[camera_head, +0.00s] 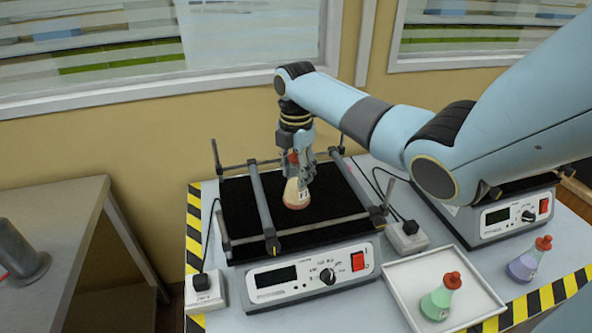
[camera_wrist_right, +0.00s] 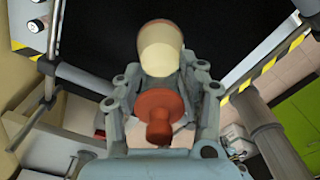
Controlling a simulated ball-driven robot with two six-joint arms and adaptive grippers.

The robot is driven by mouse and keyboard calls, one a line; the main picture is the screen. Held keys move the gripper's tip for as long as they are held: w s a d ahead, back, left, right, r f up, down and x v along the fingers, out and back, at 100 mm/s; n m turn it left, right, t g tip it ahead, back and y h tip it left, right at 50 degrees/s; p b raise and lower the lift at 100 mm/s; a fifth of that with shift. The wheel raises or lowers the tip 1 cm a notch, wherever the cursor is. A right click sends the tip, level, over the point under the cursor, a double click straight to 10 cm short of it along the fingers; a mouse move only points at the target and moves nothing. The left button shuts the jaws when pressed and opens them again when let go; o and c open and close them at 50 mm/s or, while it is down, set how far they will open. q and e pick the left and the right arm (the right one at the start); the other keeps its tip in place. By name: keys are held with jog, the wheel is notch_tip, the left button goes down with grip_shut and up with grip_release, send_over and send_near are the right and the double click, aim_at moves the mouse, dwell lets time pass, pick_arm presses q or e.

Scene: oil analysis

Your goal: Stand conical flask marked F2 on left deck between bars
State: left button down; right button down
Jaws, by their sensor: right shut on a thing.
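A conical flask (camera_head: 297,198) with an orange-tinted lower part, a red stopper (camera_head: 292,158) and a small white label is over the black deck (camera_head: 240,205) of the left shaker, between its bars. The label's mark is too small to read. My right gripper (camera_head: 301,177) is shut on the flask from above, around its neck. The flask looks upright; I cannot tell whether its base touches the deck. In the right wrist view the stopper (camera_wrist_right: 153,115) is between the fingers and the flask body (camera_wrist_right: 160,50) is beyond. My left gripper is not in view.
A white tray (camera_head: 398,278) holds a green flask (camera_head: 440,298). A purple flask (camera_head: 526,262) stands at the right. The left shaker's grey bars (camera_head: 262,200) flank the held flask. A second shaker (camera_head: 505,220) is partly hidden by my right arm. Power blocks and cables lie alongside.

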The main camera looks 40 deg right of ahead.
jog(key=c, duration=0.8)
grip_release()
jog(key=shift+o, duration=0.2)
notch_tip(320, 180, up, 12)
jog(key=shift+r+b, duration=0.1)
jog(key=shift+b, duration=0.6)
